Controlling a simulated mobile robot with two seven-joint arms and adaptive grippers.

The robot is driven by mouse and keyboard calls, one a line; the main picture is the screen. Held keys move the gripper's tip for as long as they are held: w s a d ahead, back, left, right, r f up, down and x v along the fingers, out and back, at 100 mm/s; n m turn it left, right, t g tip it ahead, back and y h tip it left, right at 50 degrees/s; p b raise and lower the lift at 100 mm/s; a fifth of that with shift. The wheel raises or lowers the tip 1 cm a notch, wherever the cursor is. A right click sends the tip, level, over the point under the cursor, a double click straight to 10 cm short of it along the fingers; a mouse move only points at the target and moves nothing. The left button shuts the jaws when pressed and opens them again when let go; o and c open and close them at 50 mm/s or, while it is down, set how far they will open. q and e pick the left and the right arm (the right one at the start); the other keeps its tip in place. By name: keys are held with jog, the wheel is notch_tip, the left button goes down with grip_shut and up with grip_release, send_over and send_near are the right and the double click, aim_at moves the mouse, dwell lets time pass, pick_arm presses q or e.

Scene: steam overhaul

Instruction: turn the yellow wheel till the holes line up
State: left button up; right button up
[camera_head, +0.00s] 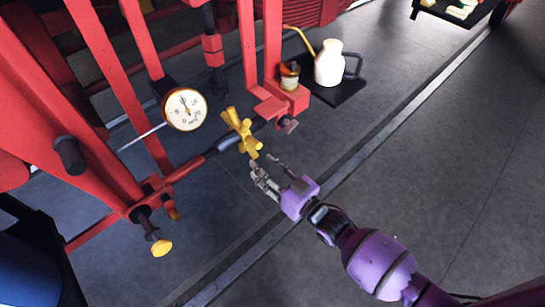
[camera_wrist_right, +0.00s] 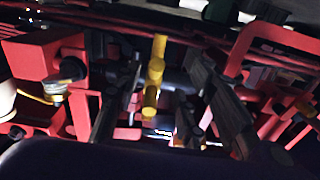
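The yellow wheel (camera_head: 241,133) has several stubby spokes and sits on a shaft along a red pipe of the red frame. It also shows in the right wrist view (camera_wrist_right: 154,78), in the space between my fingers. My right gripper (camera_head: 263,162) is open and empty, its fingertips just below and to the right of the wheel, pointing at it. The right wrist view shows both dark fingers spread apart (camera_wrist_right: 168,95), one on each side of the wheel. I cannot tell whether a finger touches it. The holes cannot be made out. My left gripper is not in view.
A round gauge (camera_head: 185,109) stands left of the wheel. A smaller yellow knob (camera_head: 162,248) is at the lower left. A cream oil can (camera_head: 329,64) and a small tin (camera_head: 289,76) stand behind the wheel. Red bars crowd the left; the grey floor (camera_head: 430,170) at right is clear.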

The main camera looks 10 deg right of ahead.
aim_at(258, 158)
jog(key=shift+w+r, duration=0.2)
jog(key=shift+w, duration=0.1)
jog(key=shift+w+a+r, duration=0.15)
jog(key=shift+w+a, duration=0.1)
jog(key=shift+w, duration=0.05)
jog(key=x, duration=0.3)
jog(key=shift+b, duration=0.3)
jog(key=shift+w+a, duration=0.35)
jog(key=shift+w, duration=0.2)
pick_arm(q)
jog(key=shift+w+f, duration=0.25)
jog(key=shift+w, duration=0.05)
pick_arm(e)
jog(key=shift+w+a, duration=0.1)
jog(key=shift+w, duration=0.1)
grip_shut()
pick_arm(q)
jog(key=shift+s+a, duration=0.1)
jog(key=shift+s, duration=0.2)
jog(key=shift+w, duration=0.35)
